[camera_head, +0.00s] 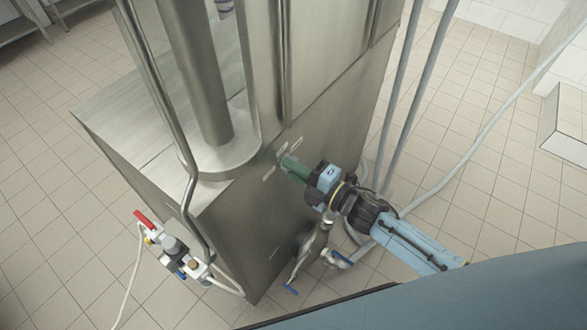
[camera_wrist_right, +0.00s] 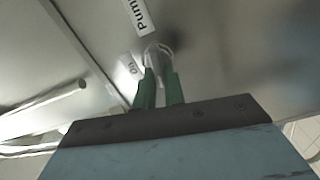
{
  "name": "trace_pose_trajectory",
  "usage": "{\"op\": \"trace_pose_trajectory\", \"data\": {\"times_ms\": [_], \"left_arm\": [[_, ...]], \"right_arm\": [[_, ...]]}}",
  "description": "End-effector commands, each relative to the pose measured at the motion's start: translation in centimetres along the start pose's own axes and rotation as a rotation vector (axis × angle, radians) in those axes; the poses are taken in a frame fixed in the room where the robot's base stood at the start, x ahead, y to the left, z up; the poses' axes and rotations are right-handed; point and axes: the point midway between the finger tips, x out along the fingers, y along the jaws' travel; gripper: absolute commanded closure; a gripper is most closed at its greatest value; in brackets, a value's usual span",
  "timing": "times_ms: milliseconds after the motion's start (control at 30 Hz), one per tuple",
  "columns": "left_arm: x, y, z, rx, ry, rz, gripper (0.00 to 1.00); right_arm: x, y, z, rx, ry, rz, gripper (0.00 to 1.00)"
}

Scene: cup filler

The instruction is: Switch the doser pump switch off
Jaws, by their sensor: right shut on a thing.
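The doser pump switch (camera_wrist_right: 157,49) shows in the right wrist view as a small pale metal part at the tips of my green fingers, on the steel panel. A label reading "Pum…" (camera_wrist_right: 139,16) is beside it, and an "On" label (camera_wrist_right: 130,67) is on its left. My right gripper (camera_wrist_right: 160,74) is shut on the switch, with one finger on each side. In the head view my right gripper (camera_head: 288,164) reaches the machine's side panel from the right, and its fingers hide the switch. The switch's exact position cannot be told. My left gripper is not in view.
The steel machine (camera_head: 330,110) fills the middle. A valve with a red handle (camera_head: 145,218) is at its lower left. Grey hoses (camera_head: 420,90) run on the right. Tiled floor is around.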

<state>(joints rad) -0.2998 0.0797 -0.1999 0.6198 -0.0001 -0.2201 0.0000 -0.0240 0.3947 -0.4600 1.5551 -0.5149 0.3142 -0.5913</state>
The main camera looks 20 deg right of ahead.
Motion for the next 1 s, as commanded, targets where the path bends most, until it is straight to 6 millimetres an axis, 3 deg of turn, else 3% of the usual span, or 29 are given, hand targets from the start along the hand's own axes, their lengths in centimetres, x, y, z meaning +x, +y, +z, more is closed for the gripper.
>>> {"op": "trace_pose_trajectory", "data": {"times_ms": [300, 867, 900, 1000], "left_arm": [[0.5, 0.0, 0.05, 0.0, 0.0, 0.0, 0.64], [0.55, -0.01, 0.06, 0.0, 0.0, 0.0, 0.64], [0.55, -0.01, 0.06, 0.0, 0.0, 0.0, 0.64], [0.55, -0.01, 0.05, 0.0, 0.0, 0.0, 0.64]], "right_arm": [[-0.02, -0.21, -0.01, -0.129, 0.0, 0.0, 1.0], [-0.04, -0.24, 0.0, -0.159, 0.0, -0.001, 1.0], [-0.04, -0.24, 0.0, -0.159, 0.0, -0.001, 0.86], [-0.03, -0.24, 0.0, -0.159, 0.0, -0.001, 0.73]]}}
